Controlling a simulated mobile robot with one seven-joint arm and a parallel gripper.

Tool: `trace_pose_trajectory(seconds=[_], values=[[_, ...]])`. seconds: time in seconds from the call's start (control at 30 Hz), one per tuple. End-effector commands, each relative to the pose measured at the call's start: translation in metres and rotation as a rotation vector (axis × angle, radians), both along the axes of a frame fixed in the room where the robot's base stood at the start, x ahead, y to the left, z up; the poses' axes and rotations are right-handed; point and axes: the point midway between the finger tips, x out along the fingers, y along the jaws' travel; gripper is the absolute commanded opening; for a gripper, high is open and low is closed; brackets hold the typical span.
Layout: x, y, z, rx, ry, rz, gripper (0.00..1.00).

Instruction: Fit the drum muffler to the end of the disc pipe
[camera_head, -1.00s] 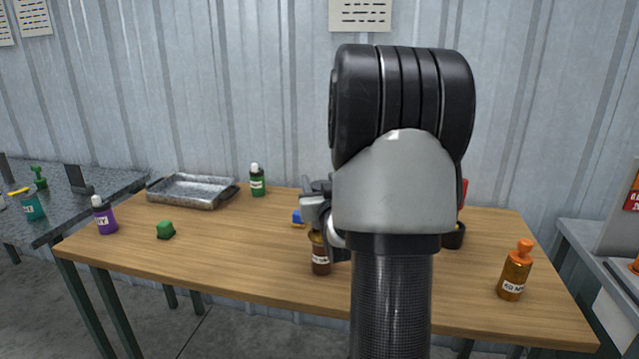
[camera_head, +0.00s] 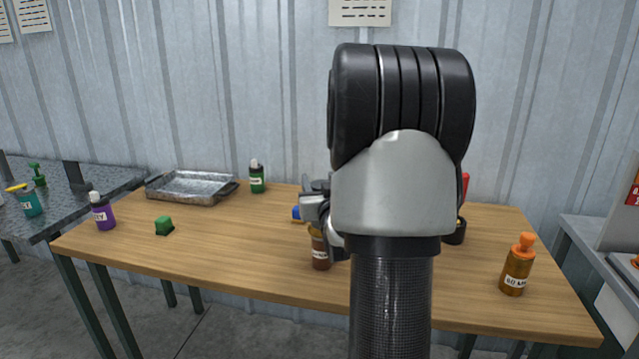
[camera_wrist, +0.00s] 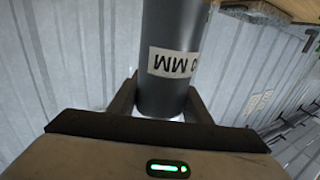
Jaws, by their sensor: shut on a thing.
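My gripper (camera_wrist: 160,108) is shut on a dark grey cylinder (camera_wrist: 172,35) in the wrist view. The cylinder has a white label with upside-down lettering that includes "MM". Its top runs out of the picture, and I cannot tell for sure whether it is the drum muffler. In the head view my own arm covers the held piece and most of my gripper (camera_head: 318,208). I cannot make out the disc pipe; a black round base (camera_head: 456,232) and a red piece (camera_head: 465,183) show only partly beside my arm.
The wooden table (camera_head: 250,255) carries a metal tray (camera_head: 188,186), a green bottle (camera_head: 257,177), a purple bottle (camera_head: 103,212), a green block (camera_head: 164,225), a brown bottle (camera_head: 320,250) and an orange bottle (camera_head: 517,265). The table's left middle is clear.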

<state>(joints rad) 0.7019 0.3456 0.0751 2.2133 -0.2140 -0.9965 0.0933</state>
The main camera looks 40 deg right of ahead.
Motion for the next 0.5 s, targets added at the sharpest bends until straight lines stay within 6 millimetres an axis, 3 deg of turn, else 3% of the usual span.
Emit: trace_pose_trajectory(seconds=[0.47,0.5], values=[[-0.0003,0.0004,-0.0024,0.003,0.004,0.0,0.22],[-0.0002,0.0004,-0.0025,0.004,0.005,0.0,0.46]])
